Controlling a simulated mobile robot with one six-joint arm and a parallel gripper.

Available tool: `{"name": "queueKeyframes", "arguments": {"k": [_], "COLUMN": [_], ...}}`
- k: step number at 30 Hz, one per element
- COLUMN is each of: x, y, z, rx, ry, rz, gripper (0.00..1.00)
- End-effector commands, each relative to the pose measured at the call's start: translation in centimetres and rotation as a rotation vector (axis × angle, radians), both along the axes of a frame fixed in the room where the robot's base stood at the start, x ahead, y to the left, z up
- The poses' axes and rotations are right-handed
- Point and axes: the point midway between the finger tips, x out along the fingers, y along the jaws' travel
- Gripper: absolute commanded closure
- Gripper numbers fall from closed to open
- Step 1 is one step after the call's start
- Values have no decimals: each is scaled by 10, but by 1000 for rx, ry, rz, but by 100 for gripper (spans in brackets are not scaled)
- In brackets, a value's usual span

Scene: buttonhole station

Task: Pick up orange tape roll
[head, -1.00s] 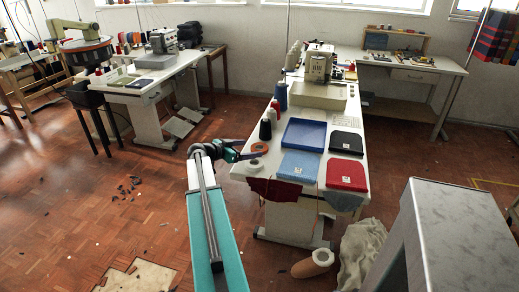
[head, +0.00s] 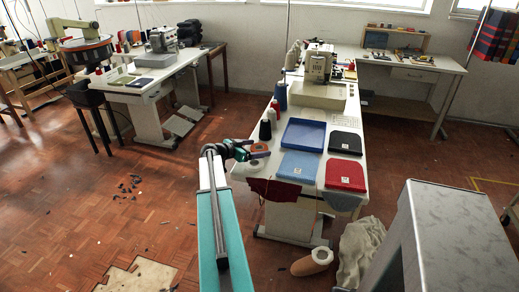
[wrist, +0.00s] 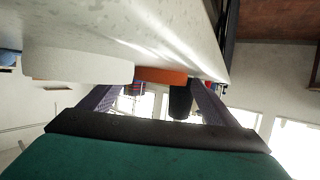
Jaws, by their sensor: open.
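The orange tape roll (head: 260,147) lies on the left edge of the white sewing table, just behind a white roll (head: 254,163). My gripper (head: 262,154) is open and low over that edge, beside both rolls. In the wrist view, which looks upside down, the orange roll (wrist: 161,76) shows between my open fingers (wrist: 160,88), beyond them. The white roll (wrist: 78,65) is left of it and close, near the left finger. Nothing is held. Whether a finger touches a roll I cannot tell.
Behind the rolls stand a black thread cone (head: 265,130), which also shows in the wrist view (wrist: 181,100), and a blue cone (head: 281,96). A blue tray (head: 304,134) and flat blue, red and black pieces lie to the right. The floor left of the table is open.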

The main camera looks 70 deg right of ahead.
Motion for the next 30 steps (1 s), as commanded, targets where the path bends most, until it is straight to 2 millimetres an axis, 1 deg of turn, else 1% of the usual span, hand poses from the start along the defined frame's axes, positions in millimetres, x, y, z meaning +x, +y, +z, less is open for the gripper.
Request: {"name": "queueKeyframes", "arguments": {"k": [13,14,21,22,30], "x": [0,0,-1,-1,-1], "y": [0,0,0,0,0], "z": [0,0,0,0,0], "rx": [0,0,0,0,0], "ry": [0,0,0,0,0], "rz": [0,0,-1,-1,-1], "gripper": [17,19,60,61,61]}}
